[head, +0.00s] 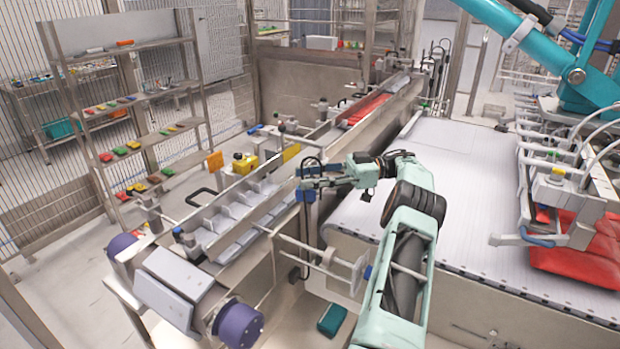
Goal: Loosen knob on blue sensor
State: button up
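The blue sensor (305,196) is a small blue block at the upper end of an upright post, beside the near side of the grey channelled conveyor. My gripper (304,178) reaches in from the right, just above the sensor in the picture. Its two dark fingers point left and appear spread apart, with nothing clearly between them. The knob is too small or hidden behind the fingers to make out. I cannot tell whether the fingers touch the sensor or its knob.
The grey channelled conveyor (226,213) runs diagonally behind the gripper, with a yellow block (245,166) on its far side. A wide white belt (460,190) lies to the right. Shelves (140,95) stand at left.

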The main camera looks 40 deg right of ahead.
aim_at(309, 177)
jog(key=shift+d, duration=0.1)
notch_tip(309, 177, up, 10)
jog(key=shift+f, duration=0.1)
dwell(0.5)
